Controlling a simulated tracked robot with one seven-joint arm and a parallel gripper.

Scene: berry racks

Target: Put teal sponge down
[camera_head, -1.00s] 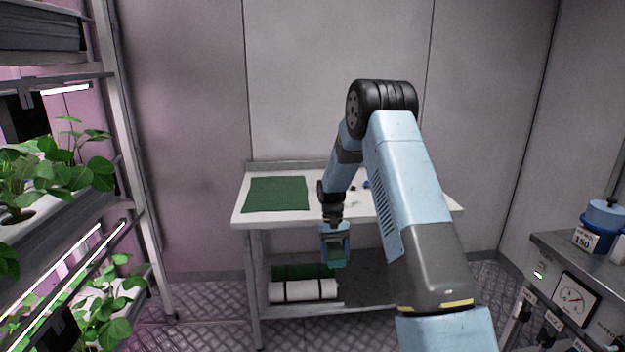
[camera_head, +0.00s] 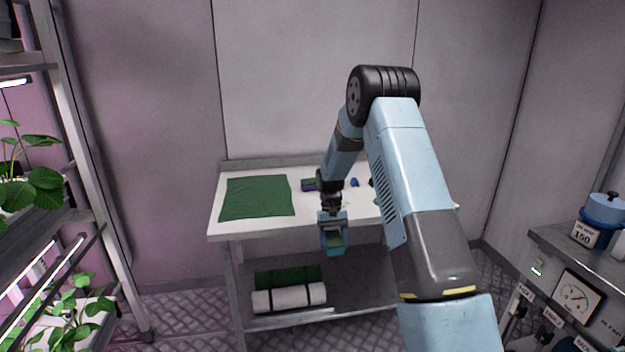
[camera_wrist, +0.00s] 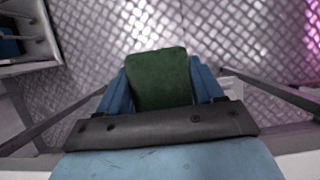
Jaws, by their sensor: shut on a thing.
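The sponge (camera_wrist: 160,80) shows dark green in the wrist view, between the two blue fingers. My gripper (camera_head: 334,246) is shut on it. In the head view the sponge is a small green patch (camera_head: 334,241) between the fingers, mostly hidden by them. My gripper hangs pointing down in front of the white table's (camera_head: 258,227) front edge. In the wrist view, bare metal floor lies beyond the sponge.
A green mat (camera_head: 257,197) covers the table's left part. A purple and green item (camera_head: 309,185) and a small blue item (camera_head: 354,182) lie farther back. Rolls (camera_head: 289,298) lie on the lower shelf. A plant rack stands left, an instrument bench (camera_head: 590,262) right.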

